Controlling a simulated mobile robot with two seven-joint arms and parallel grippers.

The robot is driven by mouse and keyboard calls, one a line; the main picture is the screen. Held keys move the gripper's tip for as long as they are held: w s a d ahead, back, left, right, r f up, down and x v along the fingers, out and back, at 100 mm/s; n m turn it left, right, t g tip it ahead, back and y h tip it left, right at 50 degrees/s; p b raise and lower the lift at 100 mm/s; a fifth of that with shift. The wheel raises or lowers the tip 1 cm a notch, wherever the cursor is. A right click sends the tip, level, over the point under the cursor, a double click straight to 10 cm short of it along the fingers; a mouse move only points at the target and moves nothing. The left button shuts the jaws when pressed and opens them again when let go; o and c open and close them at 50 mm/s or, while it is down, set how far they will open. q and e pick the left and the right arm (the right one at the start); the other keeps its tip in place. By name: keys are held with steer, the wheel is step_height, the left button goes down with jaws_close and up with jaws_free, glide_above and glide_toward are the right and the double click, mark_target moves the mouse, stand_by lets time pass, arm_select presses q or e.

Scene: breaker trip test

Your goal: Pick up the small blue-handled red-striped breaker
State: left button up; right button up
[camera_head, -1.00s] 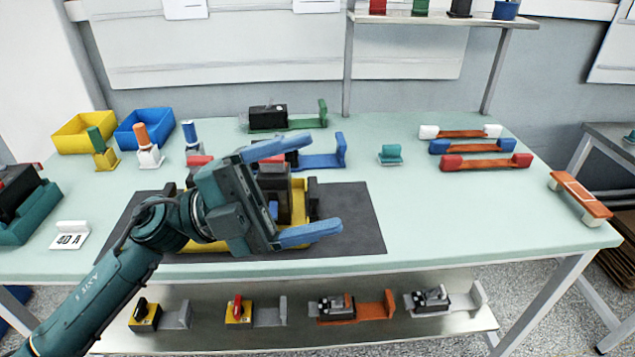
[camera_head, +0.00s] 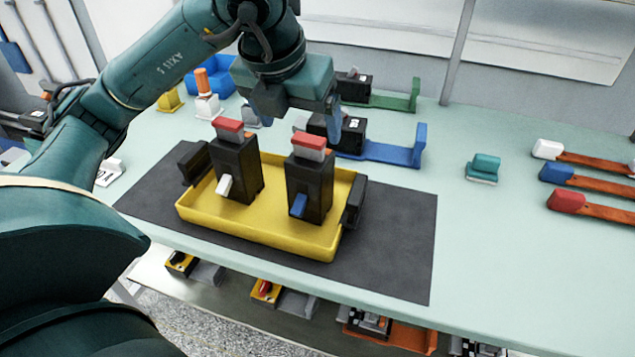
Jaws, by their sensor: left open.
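The blue-handled breaker (camera_head: 315,183) is a black upright block with a red-and-white striped top and a blue lever low on its front. It stands in the right half of a yellow tray (camera_head: 255,232). A similar breaker (camera_head: 236,172) with a white lever and a red top stands in the tray's left half. My left gripper (camera_head: 302,118) points down, with its blue fingers spread apart. It looks empty and is above and behind the two breakers, apart from both as far as I can see. My right gripper is not in view.
The tray has black end handles and sits on a dark mat (camera_head: 390,245). Behind it are a blue-based holder (camera_head: 385,152) and a green-based one (camera_head: 390,101). A teal block (camera_head: 483,168) stands to the right. The mat's right part is clear.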

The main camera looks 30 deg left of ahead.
mark_target(305, 142)
arm_select(q)
steer(key=b+x, duration=0.1)
steer(key=x, duration=0.3)
steer(key=shift+d+f, duration=0.1)
steer(key=shift+f, duration=0.25)
steer(key=x, duration=0.5)
steer(key=shift+f, duration=0.15)
steer(key=shift+c, duration=0.5)
jaws_close()
